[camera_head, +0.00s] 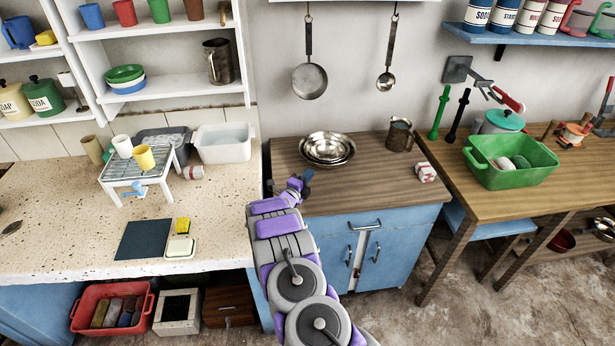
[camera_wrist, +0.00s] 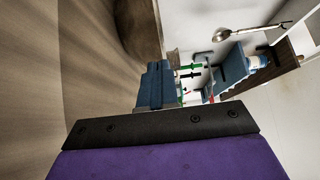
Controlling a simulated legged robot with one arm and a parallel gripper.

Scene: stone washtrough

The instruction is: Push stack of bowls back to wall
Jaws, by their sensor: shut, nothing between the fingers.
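A stack of shiny metal bowls (camera_head: 327,150) stands upright on the wooden top (camera_head: 370,180) of a blue cabinet, near the back wall (camera_head: 350,110). Any gap between bowls and wall is hard to judge. My gripper (camera_head: 302,182) is at the left part of this top, in front of and slightly left of the bowls. In the wrist view the blue-grey fingers (camera_wrist: 156,82) are shut and empty. A curved brownish surface (camera_wrist: 138,30) just beyond them looks like the bowls' side. I cannot tell whether the fingers touch it.
A metal mug (camera_head: 399,134) stands right of the bowls, and a small red-and-white container (camera_head: 425,172) lies near the right edge. A pan (camera_head: 309,80) and ladle (camera_head: 386,80) hang above. The speckled counter on the left holds a wire rack (camera_head: 140,170). The top's front middle is clear.

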